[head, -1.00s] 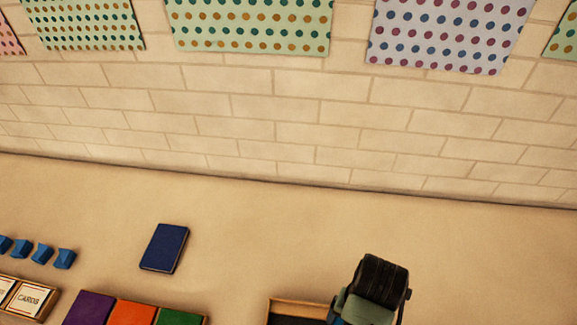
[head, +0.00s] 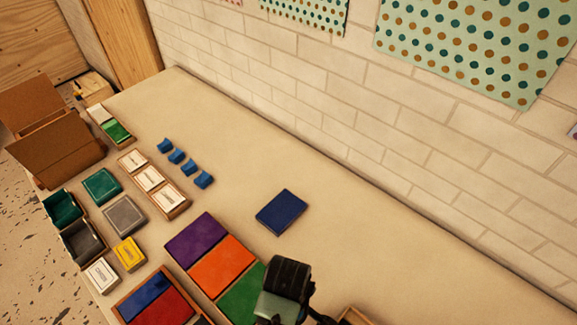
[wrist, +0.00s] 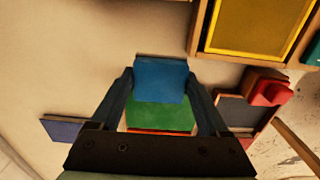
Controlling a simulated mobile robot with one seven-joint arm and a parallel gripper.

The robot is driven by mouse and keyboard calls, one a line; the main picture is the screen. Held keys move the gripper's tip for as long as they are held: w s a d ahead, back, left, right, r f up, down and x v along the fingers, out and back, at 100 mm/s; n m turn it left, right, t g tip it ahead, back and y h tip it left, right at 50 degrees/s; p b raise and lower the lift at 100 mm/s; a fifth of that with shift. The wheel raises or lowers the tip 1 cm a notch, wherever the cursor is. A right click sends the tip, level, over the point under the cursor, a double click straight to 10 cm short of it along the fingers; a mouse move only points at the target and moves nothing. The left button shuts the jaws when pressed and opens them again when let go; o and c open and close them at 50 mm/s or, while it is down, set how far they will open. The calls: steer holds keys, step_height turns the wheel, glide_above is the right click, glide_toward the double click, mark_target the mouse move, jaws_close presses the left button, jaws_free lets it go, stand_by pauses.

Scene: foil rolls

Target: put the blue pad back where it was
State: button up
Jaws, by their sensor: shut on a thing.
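My gripper (wrist: 160,78) is shut on a blue pad (wrist: 159,88) in the wrist view. The pad's broad blue face fills the gap between the two fingers. Past it I see a green pad (wrist: 160,118) and a strip of orange-red. In the head view my gripper (head: 284,303) is at the bottom, by the green pad (head: 242,291), and hides what it holds. Purple (head: 196,238) and orange (head: 222,265) pads lie in the same tray. A separate dark blue flat pad or book (head: 281,212) lies on the bare table.
A wooden tray (head: 118,301) holds blue and red pieces at the front. Several small blue blocks (head: 203,180) stand beside a card tray (head: 187,206). A yellow-lined tray (wrist: 258,25) shows in the wrist view. The table is clear towards the wall.

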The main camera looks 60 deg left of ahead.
steer(key=shift+f, duration=3.2)
steer(key=shift+f, duration=0.15)
steer(key=o, duration=1.2)
steer(key=shift+c, duration=0.2)
